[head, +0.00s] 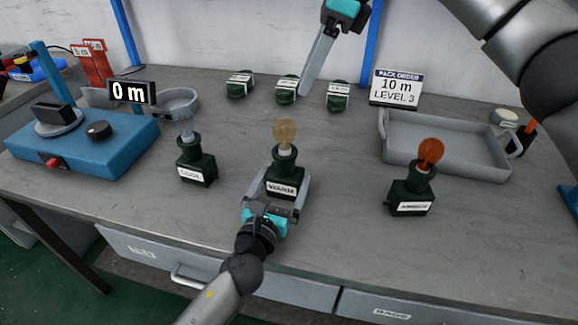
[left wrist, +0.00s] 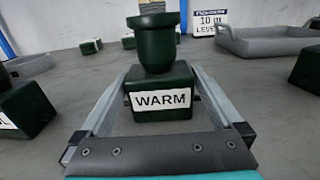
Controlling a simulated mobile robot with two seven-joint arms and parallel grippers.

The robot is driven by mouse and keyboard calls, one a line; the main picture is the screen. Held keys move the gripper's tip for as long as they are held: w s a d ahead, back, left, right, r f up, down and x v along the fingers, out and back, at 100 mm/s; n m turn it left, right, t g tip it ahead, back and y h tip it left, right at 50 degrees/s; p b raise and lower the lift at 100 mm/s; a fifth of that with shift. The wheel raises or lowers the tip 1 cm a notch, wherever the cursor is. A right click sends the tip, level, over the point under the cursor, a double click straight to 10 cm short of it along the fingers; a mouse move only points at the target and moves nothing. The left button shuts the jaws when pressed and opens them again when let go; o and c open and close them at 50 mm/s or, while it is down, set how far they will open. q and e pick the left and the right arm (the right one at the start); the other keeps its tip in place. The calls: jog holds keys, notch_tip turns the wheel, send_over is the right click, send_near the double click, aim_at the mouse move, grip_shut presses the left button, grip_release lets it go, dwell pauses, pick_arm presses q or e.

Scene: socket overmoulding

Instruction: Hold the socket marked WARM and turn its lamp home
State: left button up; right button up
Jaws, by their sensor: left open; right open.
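The dark green socket marked WARM (head: 284,180) stands upright in the middle of the bench, with a pale amber lamp (head: 285,133) upright in its top. My left gripper (head: 284,190) is open, with one finger on each side of the WARM socket's base.
The COOL socket (head: 196,165) with a clear lamp stands left. Another socket (head: 410,196) with an orange lamp stands right. A grey tray (head: 450,160), an order sign (head: 396,88) and several green blocks (head: 240,85) are behind. A blue machine (head: 85,142) is at left.

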aim_at(289, 167)
pick_arm(q)
jog(key=shift+x, duration=2.3)
